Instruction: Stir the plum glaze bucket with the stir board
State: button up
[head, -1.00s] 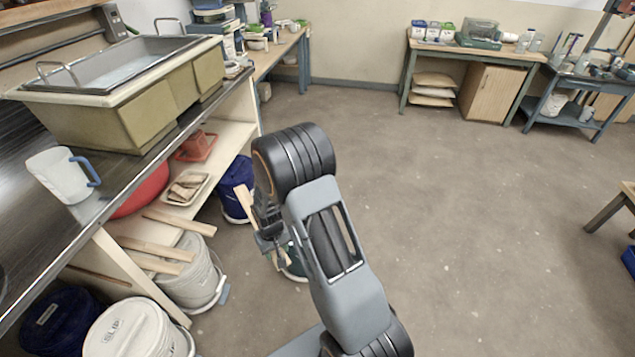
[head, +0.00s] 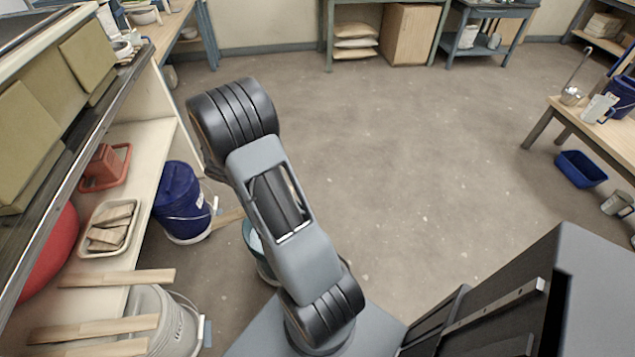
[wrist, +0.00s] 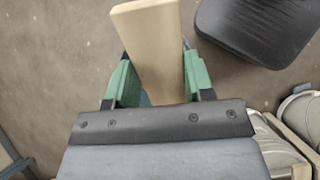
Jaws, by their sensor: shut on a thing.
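My gripper (wrist: 155,82) is shut on a pale wooden stir board (wrist: 148,42) in the wrist view, its green pads on either side of it. In the head view my arm hides the gripper, and a piece of pale wood (head: 229,217) shows just left of the arm. A bucket with a teal inside (head: 257,246) stands on the floor, partly hidden behind my arm. I cannot make out a plum-coloured glaze in any bucket.
A dark blue bucket (head: 181,203) stands by the shelf. A pale grey bucket (head: 172,322) is at the lower left, with wooden boards (head: 95,328) near it. A tray (head: 109,228) sits on the shelf. Open floor (head: 400,160) lies to the right.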

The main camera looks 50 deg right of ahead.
jog(key=s+d+r+n+g+h+b, duration=0.1)
jog(key=s+d+r+h+b, duration=0.2)
jog(key=d, duration=0.4)
jog(key=s+d+n+g+h+b, duration=0.1)
jog(key=s+d+n+h+b, duration=0.1)
jog(key=s+d+h+b, duration=0.35)
jog(key=w+a+f+b, duration=0.1)
jog(key=w+f+b, duration=0.2)
jog(key=f, duration=0.5)
jog(key=w+a+f+y+b, duration=0.1)
jog(key=w+f+b, duration=0.3)
jog(key=f+b, duration=0.2)
jog(key=w+a+f+b, duration=0.1)
jog(key=w+f+b, duration=0.2)
jog(key=f, duration=0.7)
jog(key=shift+w+a+y+b, duration=0.35)
jog(key=shift+b, duration=0.85)
